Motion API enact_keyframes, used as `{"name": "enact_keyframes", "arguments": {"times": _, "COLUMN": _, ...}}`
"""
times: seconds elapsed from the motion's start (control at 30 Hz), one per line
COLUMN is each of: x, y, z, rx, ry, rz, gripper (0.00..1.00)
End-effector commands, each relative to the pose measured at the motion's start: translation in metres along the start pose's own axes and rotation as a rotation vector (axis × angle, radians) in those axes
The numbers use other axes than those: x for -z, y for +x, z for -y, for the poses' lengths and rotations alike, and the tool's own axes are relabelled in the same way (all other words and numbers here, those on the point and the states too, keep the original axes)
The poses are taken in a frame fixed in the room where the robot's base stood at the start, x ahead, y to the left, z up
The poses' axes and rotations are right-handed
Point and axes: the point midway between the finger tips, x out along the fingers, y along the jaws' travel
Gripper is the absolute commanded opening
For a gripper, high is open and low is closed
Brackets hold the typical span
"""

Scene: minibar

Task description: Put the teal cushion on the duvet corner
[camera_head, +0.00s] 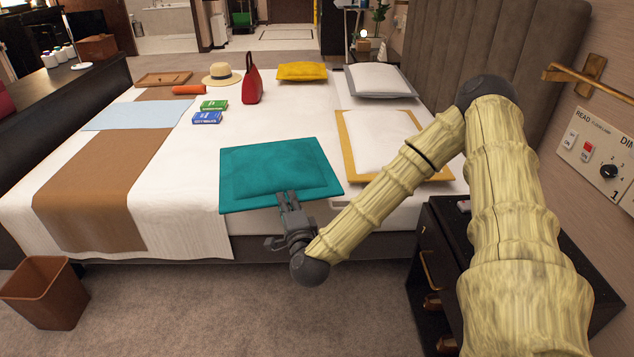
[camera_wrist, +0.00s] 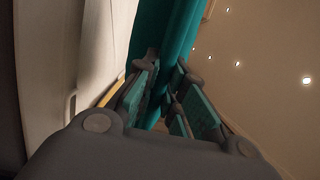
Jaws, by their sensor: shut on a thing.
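The teal cushion (camera_head: 280,172) is a flat rectangle with a wide flat border, at the near side of the bed in the head view. My gripper (camera_head: 289,200) is shut on its near edge. In the wrist view the cushion (camera_wrist: 170,45) runs between the fingers of my gripper (camera_wrist: 168,88). Whether the cushion touches the bed or hovers just over it is hard to tell. The white duvet (camera_head: 190,215) covers the bed, with a corner at the front left (camera_head: 30,225).
A brown runner (camera_head: 105,180) and pale blue cloth (camera_head: 140,114) cross the bed. White pillows (camera_head: 380,140) are right. A bin (camera_head: 45,292) stands on the floor.

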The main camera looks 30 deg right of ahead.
Motion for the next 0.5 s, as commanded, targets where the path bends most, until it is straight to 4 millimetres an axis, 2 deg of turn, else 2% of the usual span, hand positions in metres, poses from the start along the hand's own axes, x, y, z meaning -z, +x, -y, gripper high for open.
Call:
{"name": "enact_keyframes", "arguments": {"times": 0.03, "x": 0.004, "y": 0.003, "z": -0.012, "rx": 0.006, "ry": 0.002, "rz": -0.011, "gripper": 0.00}}
{"name": "enact_keyframes", "arguments": {"times": 0.5, "x": 0.048, "y": 0.019, "z": -0.051, "rx": 0.009, "ry": 0.000, "rz": -0.119, "gripper": 0.00}}
